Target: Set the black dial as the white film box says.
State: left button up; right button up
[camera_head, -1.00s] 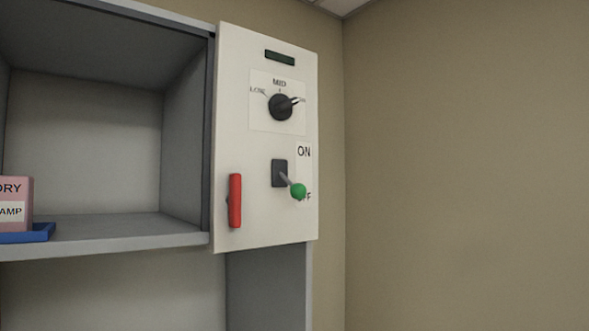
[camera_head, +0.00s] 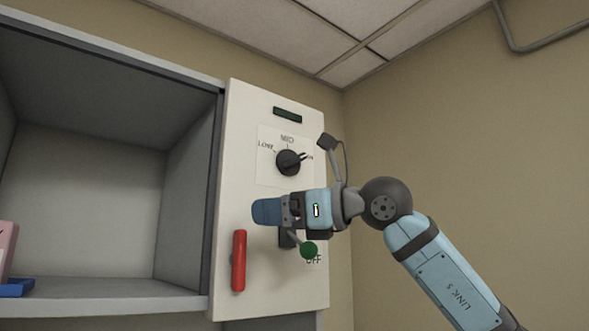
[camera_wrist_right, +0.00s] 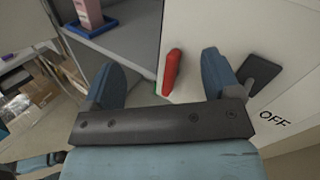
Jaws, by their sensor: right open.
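The black dial (camera_head: 289,162) sits on the upper part of the white panel (camera_head: 262,284) in the head view. Its pointer is turned to the right, toward the right-hand mark, whose label is partly hidden; LOW and MID are readable. My right gripper (camera_head: 266,211) is in front of the panel, below the dial and apart from it. In the right wrist view its two blue fingers (camera_wrist_right: 160,78) are spread with nothing between them. The white film box is not visible in these frames.
A red handle (camera_head: 239,261) is on the panel's lower left. An open shelf (camera_head: 110,292) at left holds a pink box (camera_head: 7,250) on a blue tray (camera_head: 17,288).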

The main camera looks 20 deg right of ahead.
aim_at(299, 157)
jog(key=s+d+r+m+t+h, duration=0.35)
jog(key=d+r+t+h, duration=0.35)
jog(key=d+r, duration=0.4)
jog(key=shift+g+h, duration=0.6)
jog(key=p+x, duration=0.1)
jog(key=x, duration=0.3)
jog(key=p+x, duration=0.1)
jog(key=x, duration=0.4)
jog(key=r+p+x, duration=0.1)
jog(key=p+x, duration=0.1)
jog(key=x, duration=0.3)
jog(key=shift+a+r, duration=0.1)
jog(key=shift+a, duration=0.25)
jog(key=shift+s, duration=0.1)
jog(key=c, duration=0.8)
